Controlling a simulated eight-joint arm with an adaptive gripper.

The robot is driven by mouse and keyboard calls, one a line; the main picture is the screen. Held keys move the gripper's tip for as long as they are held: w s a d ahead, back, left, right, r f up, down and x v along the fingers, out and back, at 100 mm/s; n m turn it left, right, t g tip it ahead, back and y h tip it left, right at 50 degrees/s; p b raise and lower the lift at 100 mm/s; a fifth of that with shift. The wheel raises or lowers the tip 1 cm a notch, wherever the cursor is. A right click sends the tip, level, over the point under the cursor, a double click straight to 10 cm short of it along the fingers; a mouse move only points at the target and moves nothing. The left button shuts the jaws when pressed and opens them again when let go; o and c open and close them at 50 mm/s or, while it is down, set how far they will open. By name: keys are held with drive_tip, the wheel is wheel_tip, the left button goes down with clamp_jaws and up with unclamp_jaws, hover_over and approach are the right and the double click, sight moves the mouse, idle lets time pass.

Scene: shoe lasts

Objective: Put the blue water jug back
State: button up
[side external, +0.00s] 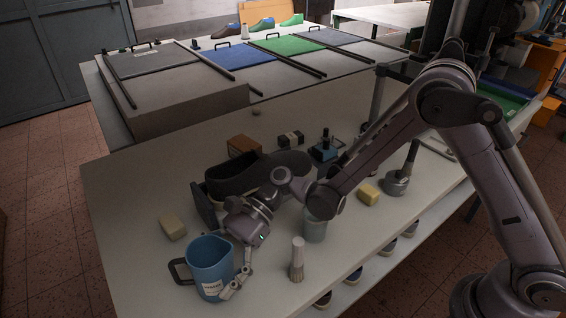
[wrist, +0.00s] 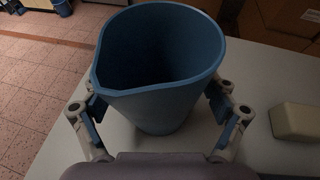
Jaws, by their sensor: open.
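The blue water jug (side external: 209,262) stands upright on the white table near its front left edge. Its dark handle points left and a white label shows low on its side. My gripper (side external: 238,274) is at the jug's right side, low down. In the wrist view, the jug (wrist: 160,105) is empty as far as I see and sits between the two open fingers of my gripper (wrist: 158,118). A finger lies on each side of it, and I cannot tell if either touches. The jug's handle is not visible in the wrist view.
A pale block (side external: 172,228) lies behind the jug, and a white-topped brush (side external: 297,259) stands to its right. A dark shoe-like form (side external: 235,180), a grey cup (side external: 315,229) and a yellow block (side external: 368,195) are farther back. The table's left part is clear.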

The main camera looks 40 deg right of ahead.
drive_tip(key=shift+r, duration=0.2)
drive_tip(key=w+d+r+n+t+h, duration=0.15)
drive_tip(key=d+r, duration=0.25)
drive_tip(key=d, duration=0.4)
drive_tip(key=d+r+n+t+h, duration=0.2)
drive_tip(key=d+r, duration=0.1)
drive_tip(key=d, duration=0.6)
drive_tip(key=s+d+r+n+t+h, duration=0.1)
drive_tip(key=s+d+n+t+h, duration=0.2)
drive_tip(key=d, duration=0.7)
drive_tip(key=s+d+r+n+t+h, duration=0.1)
drive_tip(key=s+d+n+t+h, duration=0.2)
drive_tip(key=s+d+n+h, duration=0.3)
drive_tip(key=d+n, duration=0.2)
drive_tip(key=d, duration=0.1)
drive_tip(key=shift+d+n+t+h, duration=0.35)
drive_tip(key=shift+d, duration=0.05)
